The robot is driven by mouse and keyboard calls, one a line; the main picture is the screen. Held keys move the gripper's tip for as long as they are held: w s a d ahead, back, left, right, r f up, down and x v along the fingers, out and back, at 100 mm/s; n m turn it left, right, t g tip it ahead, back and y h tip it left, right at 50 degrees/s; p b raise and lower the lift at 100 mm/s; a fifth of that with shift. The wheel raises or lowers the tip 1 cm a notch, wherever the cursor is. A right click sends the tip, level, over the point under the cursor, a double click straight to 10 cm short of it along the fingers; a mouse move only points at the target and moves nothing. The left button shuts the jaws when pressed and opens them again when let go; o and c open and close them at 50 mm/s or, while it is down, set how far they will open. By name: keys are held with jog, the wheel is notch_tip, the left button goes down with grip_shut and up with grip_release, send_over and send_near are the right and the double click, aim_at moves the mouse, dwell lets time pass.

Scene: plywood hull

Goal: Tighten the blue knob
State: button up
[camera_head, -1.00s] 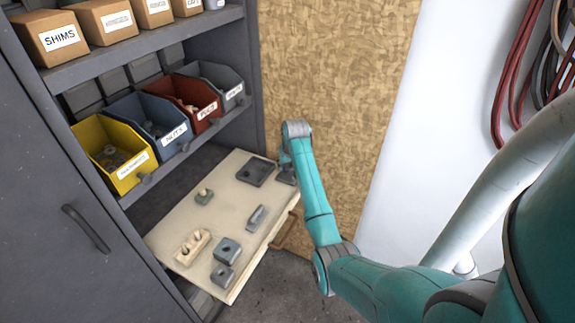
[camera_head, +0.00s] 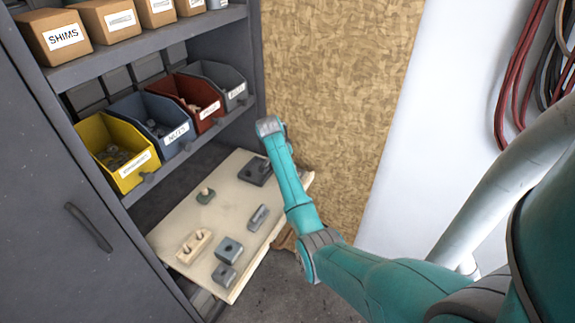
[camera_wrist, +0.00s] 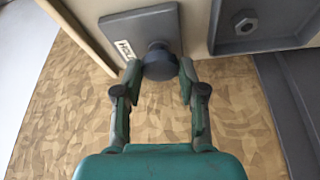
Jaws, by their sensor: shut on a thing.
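In the wrist view a round, dark blue-grey knob (camera_wrist: 159,62) stands on a grey plate (camera_wrist: 120,28) with a partly hidden white label starting "HOL". My gripper (camera_wrist: 159,72) has one finger on each side of the knob and is shut on it. In the head view the end of my arm reaches down at the far right corner of the pale board, over a dark square plate (camera_head: 250,175). The knob and fingertips cannot be made out there.
The pale board (camera_head: 215,215) holds several grey blocks (camera_head: 229,248) and a wooden piece with pegs (camera_head: 193,246). A recessed grey part with a hex nut (camera_wrist: 245,22) is right of the knob. Bins (camera_head: 118,160) stand above; a wood-chip panel (camera_head: 335,100) is behind.

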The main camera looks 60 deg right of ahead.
jog(key=m, duration=0.1)
jog(key=m+g, duration=0.1)
jog(key=m, duration=0.2)
jog(key=shift+w+r+m+g+y, duration=0.1)
jog(key=shift+w+m+g+y, duration=0.2)
jog(key=shift+g, duration=0.1)
jog(key=m+g, duration=0.1)
jog(key=m, duration=0.2)
jog(key=shift+d+m+y, duration=0.15)
jog(key=shift+m+y, duration=0.25)
jog(key=m, duration=0.2)
jog(key=m+g+y, duration=0.1)
jog(key=m, duration=0.1)
jog(key=shift+w+d, duration=0.15)
jog(key=shift+d, duration=0.05)
jog(key=shift+m+y, duration=0.9)
jog(key=shift+m, duration=0.8)
jog(key=shift+d, duration=0.1)
jog(key=o, duration=1.1)
jog(key=shift+o, duration=0.2)
